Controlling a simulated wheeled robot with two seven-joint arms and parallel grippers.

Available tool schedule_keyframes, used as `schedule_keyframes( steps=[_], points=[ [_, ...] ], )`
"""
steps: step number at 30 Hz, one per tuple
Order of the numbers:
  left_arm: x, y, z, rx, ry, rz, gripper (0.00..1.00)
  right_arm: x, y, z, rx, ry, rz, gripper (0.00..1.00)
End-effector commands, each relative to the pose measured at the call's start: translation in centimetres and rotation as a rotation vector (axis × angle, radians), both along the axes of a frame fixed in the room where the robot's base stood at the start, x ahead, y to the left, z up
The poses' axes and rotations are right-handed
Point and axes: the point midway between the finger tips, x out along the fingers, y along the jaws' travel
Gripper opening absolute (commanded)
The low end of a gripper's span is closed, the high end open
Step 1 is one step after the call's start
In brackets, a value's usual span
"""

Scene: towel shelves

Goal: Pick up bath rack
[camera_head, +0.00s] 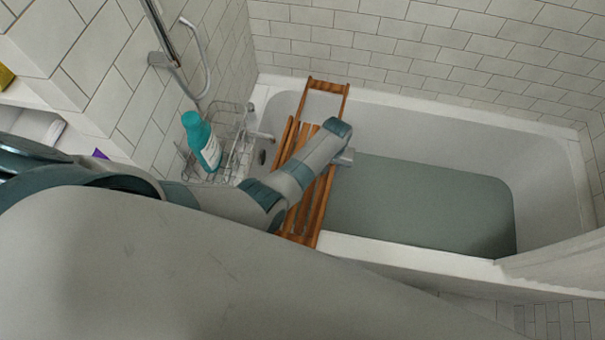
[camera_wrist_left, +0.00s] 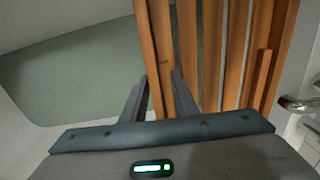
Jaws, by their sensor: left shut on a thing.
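The bath rack (camera_head: 320,208) is a slatted wooden rack lying across the bathtub (camera_head: 440,262), near its left end. My left gripper (camera_head: 345,157) is at the right side of the rack, with my forearm passing over the slats and hiding part of them. In the left wrist view, the rack's slats (camera_wrist_left: 236,50) run up the picture. The left gripper (camera_wrist_left: 160,85) is shut on the outermost slat, with one finger on each side of it. My right gripper is not in view.
A wire basket (camera_head: 228,122) with a teal bottle (camera_head: 208,150) stands left of the rack. A shower rail (camera_head: 162,30) is on the tiled wall. A grey-green surface (camera_head: 420,205) fills the tub's lower part. A pale curtain (camera_head: 560,262) hangs at the right.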

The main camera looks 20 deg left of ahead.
Motion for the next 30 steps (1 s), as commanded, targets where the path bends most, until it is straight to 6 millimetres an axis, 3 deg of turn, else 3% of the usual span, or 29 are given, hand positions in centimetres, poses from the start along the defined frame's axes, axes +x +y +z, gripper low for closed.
schedule_keyframes(
  steps=[14, 30],
  points=[
    [0.1, 0.0, 1.4, 0.000, -0.003, 0.000, 0.00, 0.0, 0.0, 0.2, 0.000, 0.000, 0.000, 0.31],
    [0.2, 0.0, 8.0, 0.000, -0.005, 0.000, 0.00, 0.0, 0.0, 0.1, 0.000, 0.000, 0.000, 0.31]
  ],
)
